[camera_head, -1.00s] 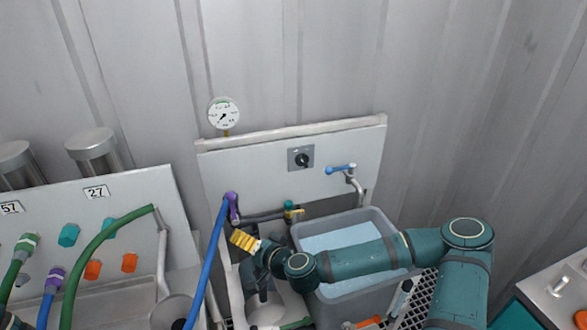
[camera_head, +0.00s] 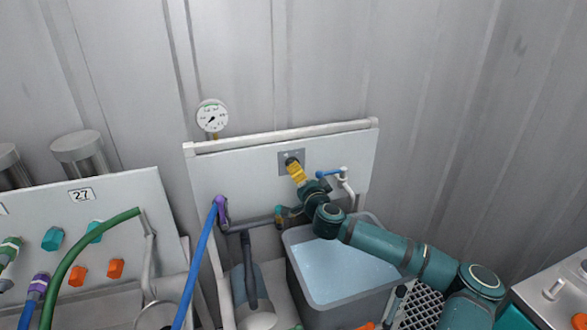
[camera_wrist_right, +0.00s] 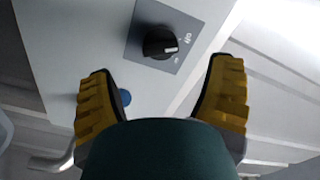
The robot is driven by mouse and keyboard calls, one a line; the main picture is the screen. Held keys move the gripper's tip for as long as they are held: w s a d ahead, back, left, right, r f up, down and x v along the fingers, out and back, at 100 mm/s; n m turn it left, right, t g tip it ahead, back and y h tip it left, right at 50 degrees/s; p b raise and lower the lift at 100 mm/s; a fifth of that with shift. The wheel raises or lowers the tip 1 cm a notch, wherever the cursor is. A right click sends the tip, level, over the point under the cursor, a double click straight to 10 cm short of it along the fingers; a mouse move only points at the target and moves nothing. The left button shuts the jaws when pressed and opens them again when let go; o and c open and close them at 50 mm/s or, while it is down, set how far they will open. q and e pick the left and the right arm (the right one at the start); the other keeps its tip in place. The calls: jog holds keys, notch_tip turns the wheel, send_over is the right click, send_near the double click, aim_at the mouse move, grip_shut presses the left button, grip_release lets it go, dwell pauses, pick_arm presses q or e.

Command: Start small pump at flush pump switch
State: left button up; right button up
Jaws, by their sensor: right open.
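The flush pump switch is a black rotary knob (camera_wrist_right: 160,43) on a grey square plate (camera_wrist_right: 172,22), set in the pale wall panel. In the head view the plate (camera_head: 283,163) shows, with the knob partly hidden by my right gripper (camera_head: 294,166). In the right wrist view my right gripper (camera_wrist_right: 163,78) has its yellow fingers spread wide, with nothing between them. The knob lies just beyond the fingertips, between their lines, and looks apart from them. A white mark on the knob points to the right in that view. My left gripper is not in view.
A blue-handled tap (camera_head: 330,173) sits right of the switch, close to my right gripper. Below is a grey tub (camera_head: 367,312) of water. A gauge (camera_head: 212,116) is above the panel. A blue hose (camera_head: 201,258) and green hose (camera_head: 83,239) run at left.

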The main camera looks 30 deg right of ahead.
jog(key=x, duration=0.6)
jog(key=shift+w, duration=0.35)
jog(key=shift+b, duration=0.3)
jog(key=c, duration=1.2)
